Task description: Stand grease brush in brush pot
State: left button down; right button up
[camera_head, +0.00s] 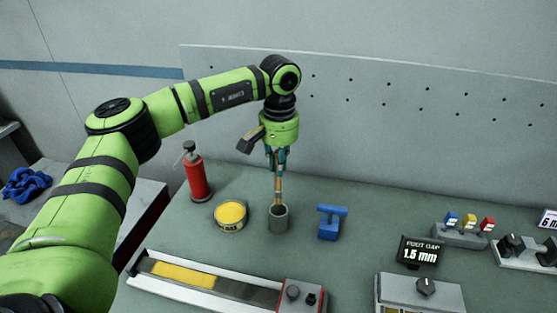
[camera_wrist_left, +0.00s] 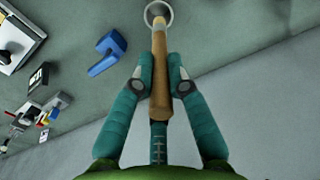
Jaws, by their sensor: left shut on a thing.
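The grease brush (camera_head: 278,188) has a wooden handle and hangs upright from my left gripper (camera_head: 276,161). My left gripper is shut on its handle; the wrist view shows the teal fingers (camera_wrist_left: 160,88) on either side of the wooden brush (camera_wrist_left: 160,62). The brush pot (camera_head: 279,220) is a small grey open cylinder standing on the bench. The brush's lower end overlaps the pot's mouth in the head view. In the wrist view it reaches the round pot rim (camera_wrist_left: 147,15). How deep the tip sits in the pot is hidden. My right gripper is not in view.
A yellow tin (camera_head: 230,214) and a red bottle (camera_head: 196,177) stand left of the pot. A blue T-shaped tool (camera_head: 330,222) stands to its right. A rail fixture (camera_head: 200,283) lies in front, with a display block (camera_head: 420,252) at right. A perforated panel (camera_head: 400,90) stands behind.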

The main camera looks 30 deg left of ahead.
aim_at(279, 189)
pick_arm(q)
jog(key=shift+f+b, duration=2.1)
jog(key=shift+f, duration=1.3)
jog(key=c, duration=1.1)
grip_release()
jog(key=shift+c, duration=0.2)
jog(key=shift+r, duration=0.1)
notch_tip(279, 189, up, 12)
jog(key=shift+d+f, duration=0.1)
